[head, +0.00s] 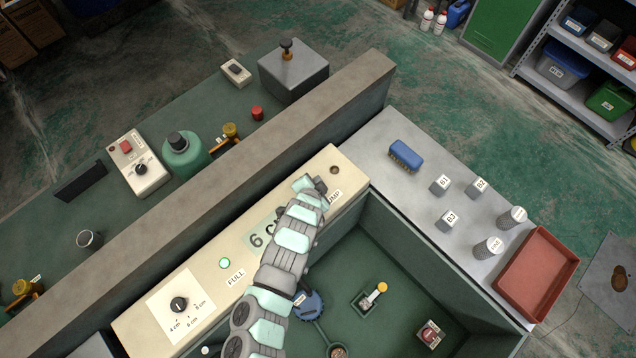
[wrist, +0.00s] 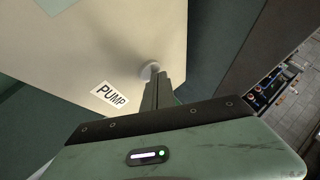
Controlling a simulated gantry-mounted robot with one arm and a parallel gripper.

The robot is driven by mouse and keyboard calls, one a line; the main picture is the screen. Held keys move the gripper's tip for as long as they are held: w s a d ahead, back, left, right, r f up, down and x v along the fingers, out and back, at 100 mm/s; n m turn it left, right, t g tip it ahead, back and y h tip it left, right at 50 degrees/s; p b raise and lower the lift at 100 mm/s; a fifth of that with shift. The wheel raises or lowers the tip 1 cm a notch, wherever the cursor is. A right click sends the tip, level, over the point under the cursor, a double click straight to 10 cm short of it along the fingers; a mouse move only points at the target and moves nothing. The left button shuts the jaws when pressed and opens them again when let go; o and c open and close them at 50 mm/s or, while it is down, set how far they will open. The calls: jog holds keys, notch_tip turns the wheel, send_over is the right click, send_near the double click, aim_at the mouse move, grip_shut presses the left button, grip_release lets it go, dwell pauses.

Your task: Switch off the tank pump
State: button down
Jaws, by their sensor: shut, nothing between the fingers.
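The cream panel (head: 205,268) runs diagonally along the tank's back wall; it also fills the upper left of the wrist view (wrist: 100,45). A PUMP label (head: 334,197) is near its right end, and it reads clearly in the wrist view (wrist: 111,95). My gripper (head: 318,184) is shut and empty, over the panel beside the label. In the wrist view, my fingertips (wrist: 156,82) are at a small pale round part (wrist: 150,69) near the label; I cannot tell whether they touch it. A small dark round fitting (head: 334,170) shows just beyond my gripper.
A green lamp (head: 225,263) is lit by the FULL label (head: 236,278). A black dial (head: 179,304) is at the panel's left. The tank (head: 370,260) holds small fittings. A grey ledge (head: 270,132) stands behind the panel. A blue brush (head: 406,155) and red tray (head: 538,275) are at right.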

dwell(0.4)
jog(key=shift+r, duration=0.4)
jog(key=shift+r+p, duration=1.75)
jog(key=shift+r, duration=1.25)
